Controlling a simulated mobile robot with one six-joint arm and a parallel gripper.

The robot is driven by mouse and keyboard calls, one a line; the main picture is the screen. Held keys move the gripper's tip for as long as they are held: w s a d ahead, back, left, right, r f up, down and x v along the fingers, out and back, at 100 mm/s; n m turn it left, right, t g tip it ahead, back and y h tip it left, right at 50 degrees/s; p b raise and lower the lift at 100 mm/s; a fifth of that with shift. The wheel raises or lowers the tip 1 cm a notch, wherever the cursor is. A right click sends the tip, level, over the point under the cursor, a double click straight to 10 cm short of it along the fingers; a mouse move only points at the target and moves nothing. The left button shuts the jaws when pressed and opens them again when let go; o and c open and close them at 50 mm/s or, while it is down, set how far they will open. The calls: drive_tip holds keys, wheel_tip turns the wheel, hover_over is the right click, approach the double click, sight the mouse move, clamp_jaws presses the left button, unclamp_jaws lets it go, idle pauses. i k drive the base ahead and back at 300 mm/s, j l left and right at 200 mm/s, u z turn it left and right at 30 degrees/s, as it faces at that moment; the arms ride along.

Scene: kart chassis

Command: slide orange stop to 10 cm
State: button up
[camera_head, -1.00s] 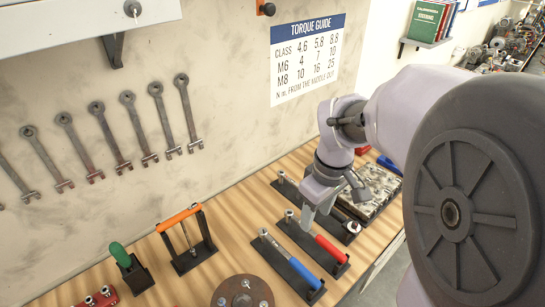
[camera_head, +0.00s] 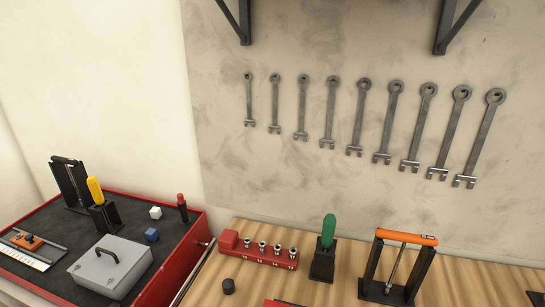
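A small orange block (camera_head: 29,241) with a dark knob on top, which looks like the orange stop, sits on a flat rail with a pale scale strip (camera_head: 24,258) along its front. They lie at the far left of the head view, on the dark top of a red-rimmed cart. The scale marks are too small to read, so I cannot tell the stop's position in centimetres. The rail's left end is cut off by the picture edge. My gripper is not in view.
On the cart (camera_head: 182,266), a grey box (camera_head: 112,266) with a handle stands right of the rail. A yellow-handled tool (camera_head: 95,190) in a black holder, a black stand (camera_head: 68,183) and small cubes stand behind. A wooden bench (camera_head: 215,275) adjoins at right.

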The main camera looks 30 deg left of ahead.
sight(30, 243)
drive_tip(key=u, duration=2.85)
drive_tip(key=i+j, duration=0.3)
drive_tip(key=j, duration=0.2)
drive_tip(key=i+j, duration=0.3)
drive_tip(key=j, duration=0.15)
drive_tip(key=i+j, duration=0.3)
drive_tip(key=j, duration=0.2)
drive_tip(key=i+j, duration=0.3)
drive_tip(key=j, duration=0.15)
drive_tip(key=i+l, duration=1)
drive_tip(key=i, duration=0.2)
